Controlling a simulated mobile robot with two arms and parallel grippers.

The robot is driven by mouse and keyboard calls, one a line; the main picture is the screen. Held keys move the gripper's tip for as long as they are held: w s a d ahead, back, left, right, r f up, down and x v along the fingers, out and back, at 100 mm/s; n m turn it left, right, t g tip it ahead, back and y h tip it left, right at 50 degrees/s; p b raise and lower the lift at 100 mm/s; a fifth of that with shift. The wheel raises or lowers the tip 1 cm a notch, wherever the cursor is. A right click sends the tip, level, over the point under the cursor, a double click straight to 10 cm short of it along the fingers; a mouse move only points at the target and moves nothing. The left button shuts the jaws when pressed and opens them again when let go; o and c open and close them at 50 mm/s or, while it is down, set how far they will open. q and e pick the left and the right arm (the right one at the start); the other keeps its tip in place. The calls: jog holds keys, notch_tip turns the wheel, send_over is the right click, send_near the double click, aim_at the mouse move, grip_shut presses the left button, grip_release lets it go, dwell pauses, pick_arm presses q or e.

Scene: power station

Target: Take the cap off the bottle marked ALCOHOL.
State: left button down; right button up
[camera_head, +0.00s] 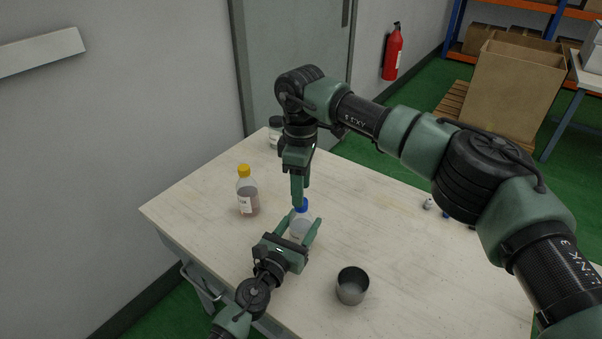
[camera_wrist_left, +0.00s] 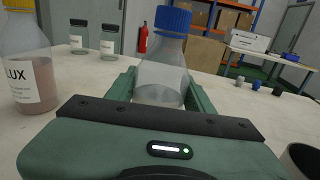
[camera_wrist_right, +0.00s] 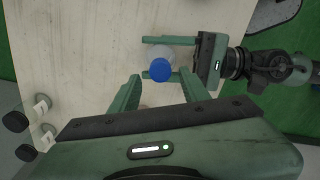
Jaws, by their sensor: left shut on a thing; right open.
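A clear bottle with a blue cap stands upright on the table; the bottle body (camera_head: 300,226) shows in the head view, and the blue cap (camera_head: 301,204) is on it. My left gripper (camera_head: 299,232) is shut on the bottle's body, as the left wrist view of the bottle (camera_wrist_left: 160,75) also shows. No label is readable on it from here. My right gripper (camera_head: 299,201) is open, pointing down just above the cap. In the right wrist view the blue cap (camera_wrist_right: 161,70) shows between and beyond the open fingers, apart from them.
A bottle with a yellow cap (camera_head: 247,193) and brownish liquid, labelled "LUX" in the left wrist view (camera_wrist_left: 28,75), stands left. A grey metal cup (camera_head: 352,286) stands near the front edge. Black-capped jars (camera_head: 276,132) stand at the back, small caps (camera_head: 429,203) at right.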

jog(key=shift+f, duration=1.7)
